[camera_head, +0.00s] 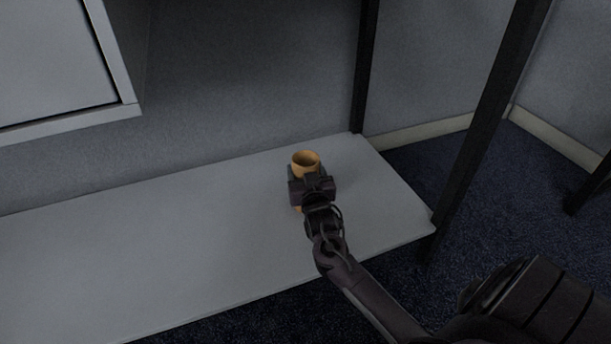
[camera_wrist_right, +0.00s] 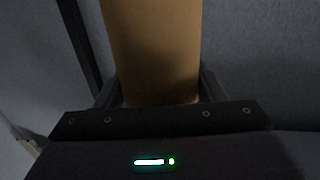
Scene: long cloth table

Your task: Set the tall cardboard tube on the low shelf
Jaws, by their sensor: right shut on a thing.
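The tall cardboard tube (camera_head: 305,159) is orange-brown and stands upright over the right part of the low shelf (camera_head: 180,250), a flat grey board. Its open top shows in the head view above my right gripper (camera_head: 308,180), which is shut around its side. In the right wrist view the tube (camera_wrist_right: 155,50) fills the middle, between the fingers of my right gripper (camera_wrist_right: 158,92). My gripper hides most of the tube's lower part, so I cannot tell whether its base touches the shelf. My left gripper is not in view.
Black posts stand at the shelf's back right corner (camera_head: 365,70) and front right corner (camera_head: 485,120). A white box-like unit (camera_head: 70,60) hangs above the shelf at the upper left. The left and middle of the shelf are clear. Dark blue carpet (camera_head: 520,210) lies to the right.

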